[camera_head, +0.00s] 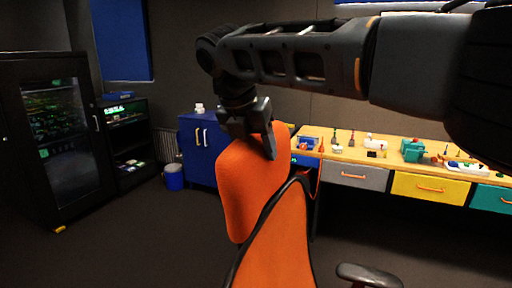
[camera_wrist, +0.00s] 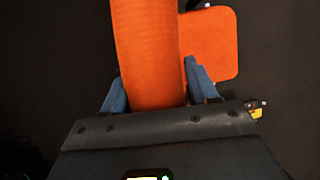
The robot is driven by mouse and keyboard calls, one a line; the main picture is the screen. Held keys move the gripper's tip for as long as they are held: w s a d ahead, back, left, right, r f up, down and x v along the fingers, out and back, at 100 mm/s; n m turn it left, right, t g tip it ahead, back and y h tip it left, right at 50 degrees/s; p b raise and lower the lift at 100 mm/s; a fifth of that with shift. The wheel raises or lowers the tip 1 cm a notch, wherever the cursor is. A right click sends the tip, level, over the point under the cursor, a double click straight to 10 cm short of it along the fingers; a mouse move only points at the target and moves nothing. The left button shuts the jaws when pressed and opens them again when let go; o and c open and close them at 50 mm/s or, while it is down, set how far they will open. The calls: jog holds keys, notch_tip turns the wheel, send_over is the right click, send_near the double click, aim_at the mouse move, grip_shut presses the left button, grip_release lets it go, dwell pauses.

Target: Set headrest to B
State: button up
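An orange headrest (camera_head: 245,188) tops the orange backrest (camera_head: 278,245) of a chair with a black frame. My gripper (camera_head: 258,138) reaches down from above onto the headrest's upper edge, with one finger in front of the near right side. In the wrist view the orange headrest (camera_wrist: 152,60) runs between the two blue-grey fingers of my gripper (camera_wrist: 158,88). The fingers are apart, one close on each side. Whether both press on it cannot be told. The orange seat (camera_wrist: 210,45) shows behind it. No letter marks are readable on the chair.
A workbench (camera_head: 345,152) with small items and coloured drawers stands behind to the right. A blue cabinet (camera_head: 200,150), a blue bin (camera_head: 174,177) and a black glass-door cabinet (camera_head: 55,130) are at the left. A black armrest (camera_head: 368,275) is at the lower right. The left floor is clear.

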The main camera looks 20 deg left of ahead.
jog(key=c, duration=1)
jog(key=shift+w+a+r, duration=0.1)
jog(key=shift+a+r, duration=0.1)
jog(key=shift+r, duration=1.4)
jog(key=o, duration=1.4)
jog(key=shift+b+v, duration=0.55)
jog(key=shift+v, duration=3.3)
